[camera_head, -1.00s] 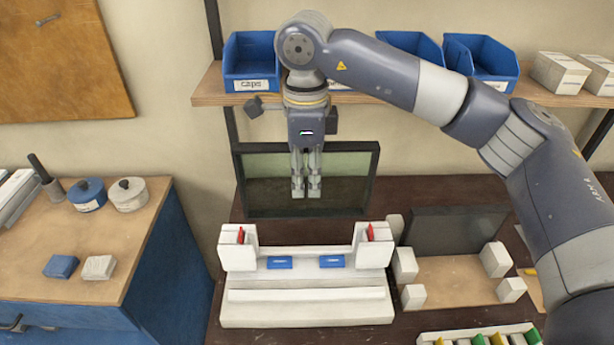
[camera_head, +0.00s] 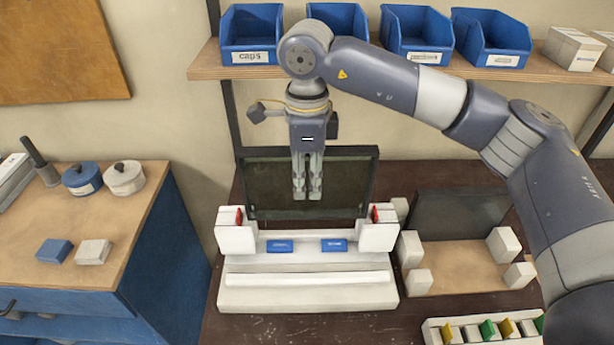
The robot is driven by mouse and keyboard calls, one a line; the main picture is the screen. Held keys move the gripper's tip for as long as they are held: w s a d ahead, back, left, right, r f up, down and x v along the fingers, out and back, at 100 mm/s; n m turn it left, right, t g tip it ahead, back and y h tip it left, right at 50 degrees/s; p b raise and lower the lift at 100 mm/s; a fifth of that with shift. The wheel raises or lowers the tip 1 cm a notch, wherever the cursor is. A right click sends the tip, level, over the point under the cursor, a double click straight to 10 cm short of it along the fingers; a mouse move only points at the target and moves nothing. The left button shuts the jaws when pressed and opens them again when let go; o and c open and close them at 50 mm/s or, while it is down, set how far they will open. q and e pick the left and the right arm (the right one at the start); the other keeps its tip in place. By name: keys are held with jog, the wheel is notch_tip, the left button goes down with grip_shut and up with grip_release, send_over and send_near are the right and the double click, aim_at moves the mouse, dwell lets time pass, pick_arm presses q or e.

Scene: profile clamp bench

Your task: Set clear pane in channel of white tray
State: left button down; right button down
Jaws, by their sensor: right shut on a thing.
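My right gripper (camera_head: 307,190) is shut on the clear pane (camera_head: 345,185), a see-through sheet with a dark frame. It holds the pane upright, with the fingers in front of the sheet. The white tray (camera_head: 305,300) lies on the dark bench below. The pane's lower edge is at the tray's back, level with its two white end blocks (camera_head: 236,238) (camera_head: 378,238), which carry red tabs. I cannot tell whether the lower edge is in the channel or just above or behind it. Two blue pieces (camera_head: 280,246) (camera_head: 334,245) sit on the tray. My left gripper is out of view.
A second dark pane (camera_head: 460,213) stands at the right behind a wooden board with white corner blocks (camera_head: 455,268). A white rack with coloured pieces (camera_head: 480,330) is at front right. Blue bins (camera_head: 252,35) line the shelf. A side table (camera_head: 100,220) is left.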

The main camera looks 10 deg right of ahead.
aim_at(307, 194)
jog(key=shift+r, duration=0.15)
pick_arm(q)
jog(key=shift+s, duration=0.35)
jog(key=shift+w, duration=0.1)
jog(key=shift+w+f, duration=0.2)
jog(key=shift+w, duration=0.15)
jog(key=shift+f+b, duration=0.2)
jog(key=shift+b, duration=0.25)
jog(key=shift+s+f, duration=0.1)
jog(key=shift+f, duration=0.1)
pick_arm(e)
jog(key=shift+f, duration=0.3)
